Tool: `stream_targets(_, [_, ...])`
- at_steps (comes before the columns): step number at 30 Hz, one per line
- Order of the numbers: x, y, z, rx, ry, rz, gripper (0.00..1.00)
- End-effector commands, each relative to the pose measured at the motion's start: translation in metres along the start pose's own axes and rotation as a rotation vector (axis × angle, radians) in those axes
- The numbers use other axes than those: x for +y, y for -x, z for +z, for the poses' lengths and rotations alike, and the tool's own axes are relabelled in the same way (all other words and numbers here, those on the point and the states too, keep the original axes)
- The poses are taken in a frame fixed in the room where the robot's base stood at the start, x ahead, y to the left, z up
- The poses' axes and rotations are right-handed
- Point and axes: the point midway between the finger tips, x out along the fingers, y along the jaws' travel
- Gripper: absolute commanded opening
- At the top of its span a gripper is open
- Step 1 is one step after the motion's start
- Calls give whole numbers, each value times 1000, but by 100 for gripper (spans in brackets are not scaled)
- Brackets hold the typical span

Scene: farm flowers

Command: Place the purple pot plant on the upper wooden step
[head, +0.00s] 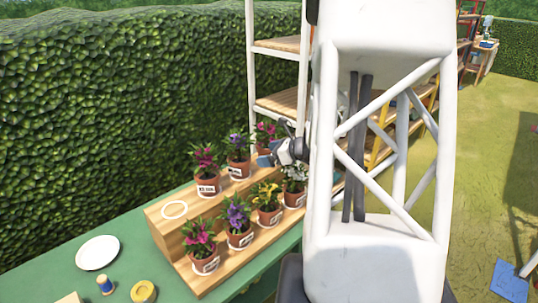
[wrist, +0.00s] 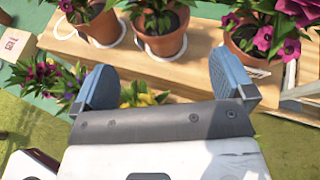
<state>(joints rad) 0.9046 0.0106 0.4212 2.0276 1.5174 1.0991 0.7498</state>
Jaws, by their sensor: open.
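A purple pot plant (head: 240,222) in a terracotta pot stands on the lower step of the wooden stand (head: 205,283), between a pink and a yellow plant. Another purple-flowered plant (head: 238,153) stands on the upper step (head: 155,214). An empty white ring (head: 174,210) marks the left end of that step. My gripper (head: 272,157) is over the right part of the stand, to the right of both purple plants. In the wrist view my gripper (wrist: 167,84) has its blue fingers wide apart with nothing held between them. My arm hides the stand's right end.
A magenta plant (head: 207,170) and a white-flowered plant (head: 295,180) share the stand with others. A white plate (head: 98,252), a spool (head: 105,285) and a yellow roll (head: 143,291) lie on the green table (head: 60,277). White shelving (head: 250,75) and a hedge stand behind.

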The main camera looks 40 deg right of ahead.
Motion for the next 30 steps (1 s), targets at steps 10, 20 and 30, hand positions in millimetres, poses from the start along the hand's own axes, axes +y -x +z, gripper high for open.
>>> stream_targets(10, [5,-2,3,6,16,12,100])
stream_targets(20, [74,-23,38,84,234,157,100])
stream_targets(30, [195,-36,77,201,652,419,100])
